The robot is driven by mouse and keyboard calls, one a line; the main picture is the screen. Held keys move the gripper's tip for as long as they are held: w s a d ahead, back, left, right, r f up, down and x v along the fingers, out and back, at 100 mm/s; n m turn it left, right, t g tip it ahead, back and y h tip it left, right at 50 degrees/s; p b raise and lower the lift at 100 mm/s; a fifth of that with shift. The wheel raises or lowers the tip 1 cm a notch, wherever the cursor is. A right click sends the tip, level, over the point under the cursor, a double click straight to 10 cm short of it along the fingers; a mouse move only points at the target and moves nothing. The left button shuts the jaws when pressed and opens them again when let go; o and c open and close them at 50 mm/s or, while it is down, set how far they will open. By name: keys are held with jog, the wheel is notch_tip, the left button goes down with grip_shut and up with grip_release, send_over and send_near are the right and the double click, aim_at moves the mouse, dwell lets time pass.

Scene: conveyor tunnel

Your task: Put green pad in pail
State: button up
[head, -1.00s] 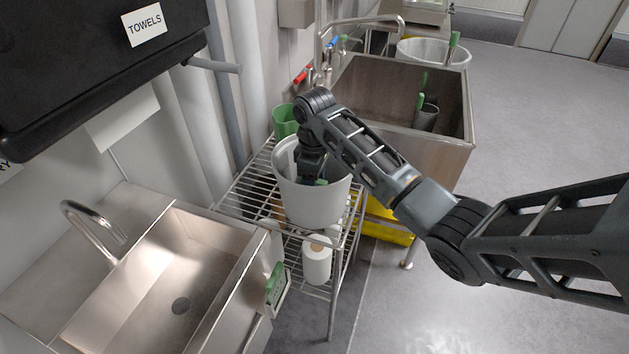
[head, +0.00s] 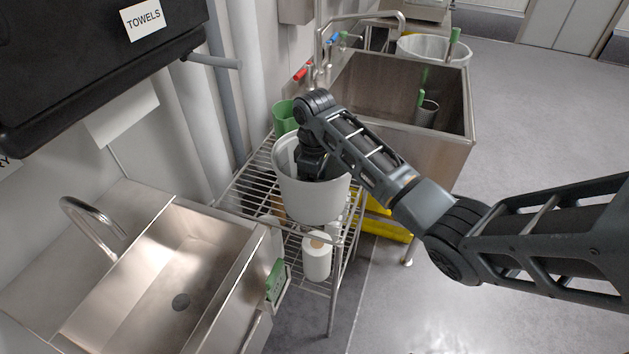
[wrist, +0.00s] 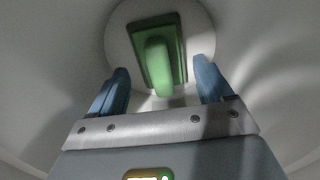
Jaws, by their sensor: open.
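The white pail (head: 312,200) stands on the wire rack. My gripper (head: 312,172) reaches down into its mouth, and the pail's rim hides the fingertips in the head view. In the wrist view my gripper (wrist: 160,88) has its two blue fingers spread wide apart. The green pad (wrist: 152,52), with a raised green handle, lies at the bottom of the pail beyond the fingers. It appears apart from both fingers. The pad is hidden in the head view.
A green bucket (head: 285,117) stands behind the pail on the wire rack (head: 243,194). A steel sink (head: 150,285) is at left front, and a deep steel basin (head: 430,150) is at the back right. A paper roll (head: 317,258) sits on the lower shelf.

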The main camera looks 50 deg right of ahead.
jog(key=shift+r, duration=0.1)
notch_tip(320, 180, up, 13)
jog(key=p, duration=0.3)
jog(key=shift+p, duration=0.3)
